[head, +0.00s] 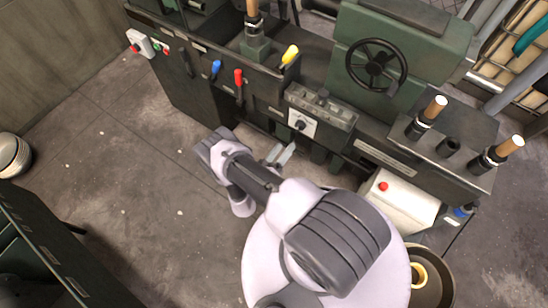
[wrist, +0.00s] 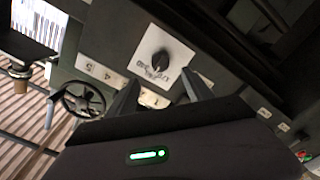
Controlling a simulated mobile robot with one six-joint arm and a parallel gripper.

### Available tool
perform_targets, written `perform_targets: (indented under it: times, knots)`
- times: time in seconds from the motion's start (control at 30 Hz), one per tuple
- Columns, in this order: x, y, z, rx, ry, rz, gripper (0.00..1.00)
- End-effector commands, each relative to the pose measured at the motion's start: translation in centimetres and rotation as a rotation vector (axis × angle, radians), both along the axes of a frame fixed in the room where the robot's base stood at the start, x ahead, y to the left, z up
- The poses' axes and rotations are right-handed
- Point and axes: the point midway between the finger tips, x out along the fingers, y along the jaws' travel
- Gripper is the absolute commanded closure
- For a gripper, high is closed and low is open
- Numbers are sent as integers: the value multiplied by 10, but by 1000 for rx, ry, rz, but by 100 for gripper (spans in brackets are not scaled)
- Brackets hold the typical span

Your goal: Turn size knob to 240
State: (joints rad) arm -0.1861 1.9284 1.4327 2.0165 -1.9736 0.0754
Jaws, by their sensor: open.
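The size knob (head: 300,124) is a small black knob on a white plate on the front of the dark machine in the head view. In the wrist view the knob (wrist: 160,61) sits on its white dial plate (wrist: 177,50), with printing below it too blurred to read. My gripper (head: 281,153) is in front of the machine, a little below and left of the knob. In the wrist view my gripper's two fingers (wrist: 163,88) are apart, with the knob beyond them and nothing between them.
Blue, red and yellow levers (head: 239,77) stick out left of the knob. A black handwheel (head: 376,64) is above right. A white box with a red button (head: 400,200) stands below right. A bowl (head: 430,280) is at the lower right.

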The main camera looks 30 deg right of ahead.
Motion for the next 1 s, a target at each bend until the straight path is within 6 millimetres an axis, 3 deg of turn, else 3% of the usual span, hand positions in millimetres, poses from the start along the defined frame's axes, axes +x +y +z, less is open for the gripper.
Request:
perform_targets:
  times: [0.1,0.3,0.8,0.87,0.97,1.0]
  knots:
    - [-12,33,2,0,-1,8,40]
    - [-26,63,0,0,-1,1,40]
    - [-27,68,0,3,-3,-1,40]
    - [-16,71,3,39,-25,-2,40]
    - [42,91,26,236,-136,-1,40]
    - [75,103,43,356,-195,7,40]
